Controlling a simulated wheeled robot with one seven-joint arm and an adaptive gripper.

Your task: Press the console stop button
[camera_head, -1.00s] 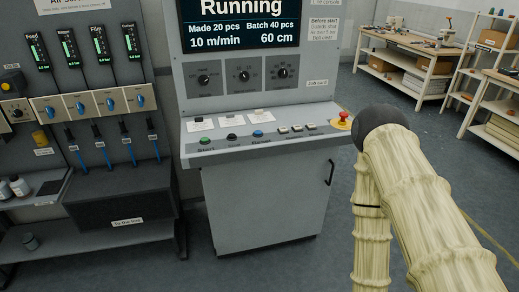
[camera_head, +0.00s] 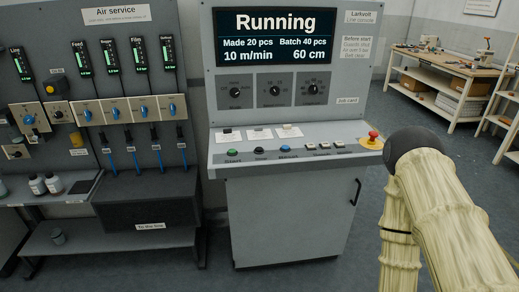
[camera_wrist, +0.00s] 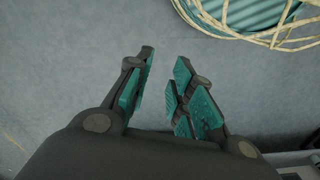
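The grey console (camera_head: 290,205) stands ahead with its screen (camera_head: 274,37) reading "Running", "Made 20 pcs", "Batch 40 pcs". A red mushroom button (camera_head: 373,136) on a yellow base sits at the shelf's right end. My arm is to the right of the console; the gripper is hidden in the head view. In the wrist view my gripper (camera_wrist: 165,59) is open and empty above the grey floor.
The air service panel (camera_head: 95,80) with gauges and blue valves stands left of the console, above a dark box (camera_head: 150,205). Workbenches (camera_head: 440,66) stand at the back right. A teal thing with pale strands (camera_wrist: 250,15) lies below the gripper. Floor is clear before the console.

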